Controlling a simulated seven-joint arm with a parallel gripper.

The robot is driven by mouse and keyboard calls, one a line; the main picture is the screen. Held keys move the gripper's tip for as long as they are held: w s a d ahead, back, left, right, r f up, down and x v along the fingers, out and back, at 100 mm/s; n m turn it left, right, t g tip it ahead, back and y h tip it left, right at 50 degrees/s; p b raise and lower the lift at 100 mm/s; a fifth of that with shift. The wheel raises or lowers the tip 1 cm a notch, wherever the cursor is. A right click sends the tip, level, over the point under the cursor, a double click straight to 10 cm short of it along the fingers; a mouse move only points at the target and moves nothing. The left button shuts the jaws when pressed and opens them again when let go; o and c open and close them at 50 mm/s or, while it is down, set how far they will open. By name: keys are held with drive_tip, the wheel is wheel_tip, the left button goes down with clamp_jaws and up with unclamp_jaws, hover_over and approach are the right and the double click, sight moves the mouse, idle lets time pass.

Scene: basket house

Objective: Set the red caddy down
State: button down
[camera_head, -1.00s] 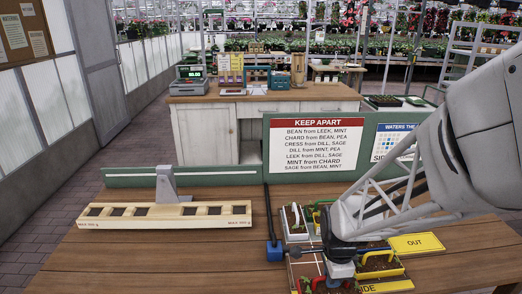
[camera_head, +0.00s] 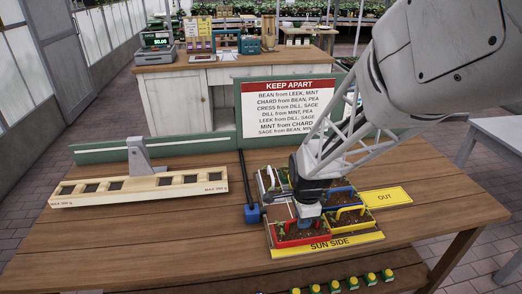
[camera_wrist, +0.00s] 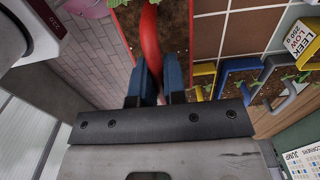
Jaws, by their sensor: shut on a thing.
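The red caddy (camera_head: 292,240) holds dark soil and a small green plant. It is at the front left of the sectioned tray, just behind the yellow SUN SIDE strip (camera_head: 328,245). My gripper (camera_head: 307,222) is over it, pointing down. In the wrist view, the blue fingers (camera_wrist: 153,88) are shut on the red handle (camera_wrist: 151,50). I cannot tell whether the caddy's base touches the tray floor. A yellow caddy (camera_head: 350,226) is to its right, and a blue caddy (camera_head: 343,189) is behind that. My arm hides part of the tray's back.
A wooden balance beam (camera_head: 140,189) stands left, with a blue block (camera_head: 252,214) on a dark rod nearby. A yellow OUT card (camera_head: 386,197) lies right. The table's front left is bare.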

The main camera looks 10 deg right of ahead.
drive_tip(key=w+f, duration=0.1)
drive_tip(key=w, duration=1.3)
drive_tip(key=shift+w+d+f, duration=0.2)
drive_tip(key=shift+w+d, duration=0.15)
drive_tip(key=shift+d, duration=0.1)
drive_tip(key=shift+f, duration=0.1)
drive_tip(key=shift+f, duration=1.65)
drive_tip(key=shift+f, duration=0.15)
drive_tip(key=c, duration=1.2)
unclamp_jaws()
wheel_tip(320, 180, up, 12)
drive_tip(key=shift+r, duration=0.15)
